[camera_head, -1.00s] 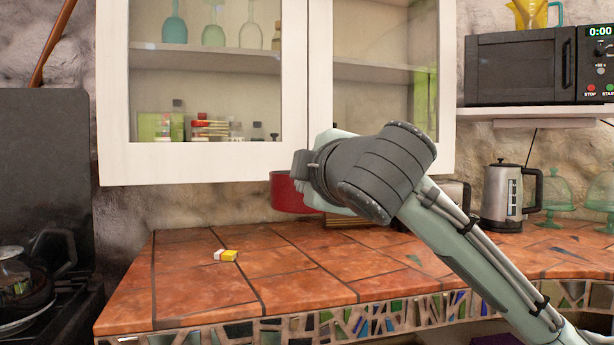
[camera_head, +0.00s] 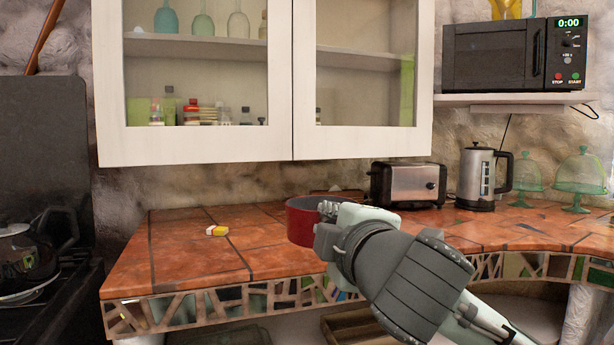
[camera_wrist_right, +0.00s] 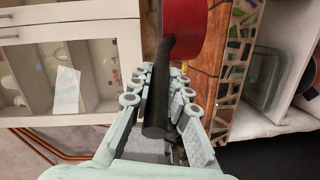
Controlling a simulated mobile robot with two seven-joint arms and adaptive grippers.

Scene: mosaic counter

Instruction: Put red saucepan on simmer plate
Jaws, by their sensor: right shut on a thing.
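The red saucepan (camera_head: 300,222) appears in front of the counter's middle in the head view. My right gripper (camera_head: 328,214) is at its right side. In the right wrist view the fingers of my right gripper (camera_wrist_right: 158,92) are shut around the black handle, and the red saucepan (camera_wrist_right: 186,30) extends beyond them. I cannot pick out the simmer plate for sure; a pale round rim (camera_head: 28,292) shows on the stove at the far left. My left gripper is not in view.
A black kettle (camera_head: 28,258) stands on the stove. A small yellow and white item (camera_head: 217,230) lies on the tiled counter (camera_head: 185,258). A toaster (camera_head: 408,185), steel kettle (camera_head: 480,178) and glass domes (camera_head: 580,172) stand at right. The wall cabinet (camera_head: 205,148) hangs above.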

